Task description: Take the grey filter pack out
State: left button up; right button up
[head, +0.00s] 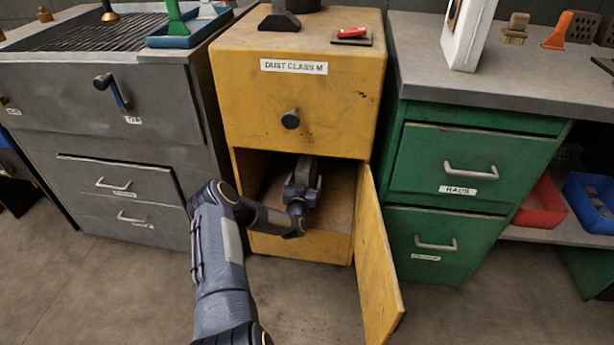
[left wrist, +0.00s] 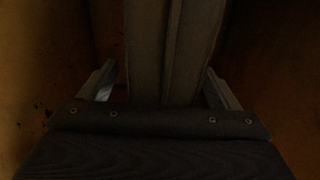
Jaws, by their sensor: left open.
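The grey filter pack (left wrist: 165,45) stands upright inside the lower compartment of the yellow cabinet (head: 290,100). In the head view the filter pack (head: 308,168) is mostly hidden behind my left gripper (head: 301,183) and in shadow. My left gripper reaches through the open doorway. In the left wrist view its two fingers (left wrist: 162,82) stand open on either side of the pack. Whether they touch it is too dark to tell. My right gripper is in neither view.
The yellow door (head: 376,265) hangs open to the right of the compartment. Grey drawers (head: 110,185) stand close on the left and a green drawer unit (head: 470,170) on the right. The floor in front is clear.

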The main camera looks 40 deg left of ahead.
pick_arm(q)
jog(key=c, duration=1.6)
jog(key=shift+o, duration=0.2)
jog(key=shift+r, duration=0.3)
